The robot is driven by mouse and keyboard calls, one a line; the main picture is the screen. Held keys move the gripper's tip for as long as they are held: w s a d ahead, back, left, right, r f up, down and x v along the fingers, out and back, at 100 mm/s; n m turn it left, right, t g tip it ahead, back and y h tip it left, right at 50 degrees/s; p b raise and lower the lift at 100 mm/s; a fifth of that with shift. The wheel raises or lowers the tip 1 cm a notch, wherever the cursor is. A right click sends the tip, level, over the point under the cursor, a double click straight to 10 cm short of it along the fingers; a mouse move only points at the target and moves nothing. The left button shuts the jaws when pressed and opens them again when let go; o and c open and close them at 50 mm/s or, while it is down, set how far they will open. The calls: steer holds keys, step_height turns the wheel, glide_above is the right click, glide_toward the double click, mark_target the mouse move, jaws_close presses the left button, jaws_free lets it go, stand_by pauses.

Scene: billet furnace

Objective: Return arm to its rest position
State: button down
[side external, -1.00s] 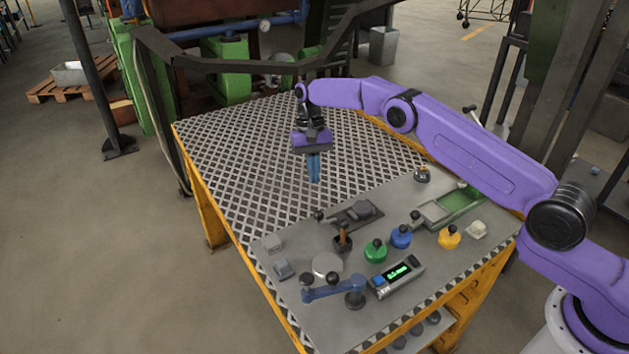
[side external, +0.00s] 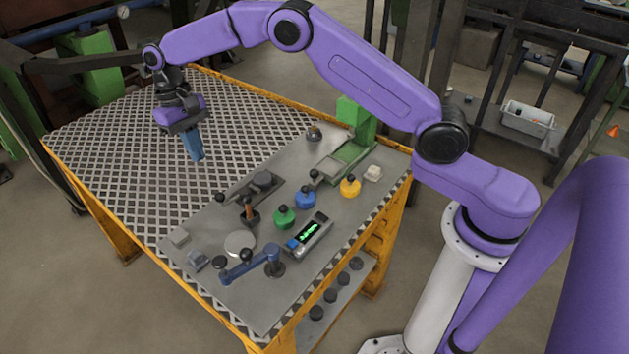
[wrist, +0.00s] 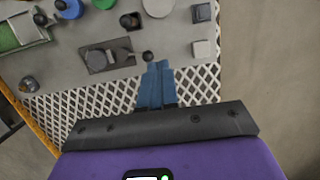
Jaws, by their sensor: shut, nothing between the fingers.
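My gripper (side external: 197,157) hangs from my purple arm with its blue fingers pointing down, above the diamond-patterned part of the bench (side external: 120,150). Its fingers are together with nothing between them, and they appear clear of the bench top. In the wrist view the blue fingers (wrist: 157,68) lie side by side over the edge between the lattice and the grey panel. A dark plate with a round knob (wrist: 110,56) shows just left of them there; in the side view this plate (side external: 250,190) lies to the right of the fingers.
The grey panel (side external: 225,275) carries a green knob (side external: 284,217), a blue knob (side external: 305,197), a yellow knob (side external: 350,186), a blue crank (side external: 248,265), a lit display (side external: 309,233) and a green slide (side external: 345,160). The lattice around the gripper is mostly clear.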

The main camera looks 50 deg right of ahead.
steer(key=s+r+n+t, duration=0.1)
steer(key=s+r+n, duration=0.25)
steer(key=s, duration=0.65)
steer(key=s+r+n+t, duration=0.1)
steer(key=s+r+n, duration=0.3)
steer(key=s, duration=0.6)
steer(key=s+d+n, duration=0.2)
steer(key=s+d, duration=0.4)
steer(key=s, duration=0.4)
steer(key=s+d+f+n, duration=0.1)
steer(key=s+d+n, duration=0.2)
steer(key=s+d, duration=0.4)
steer(key=s, duration=0.3)
steer(key=shift+d+f+t, duration=0.15)
steer(key=shift+f+t, duration=0.05)
steer(key=shift+t, duration=0.2)
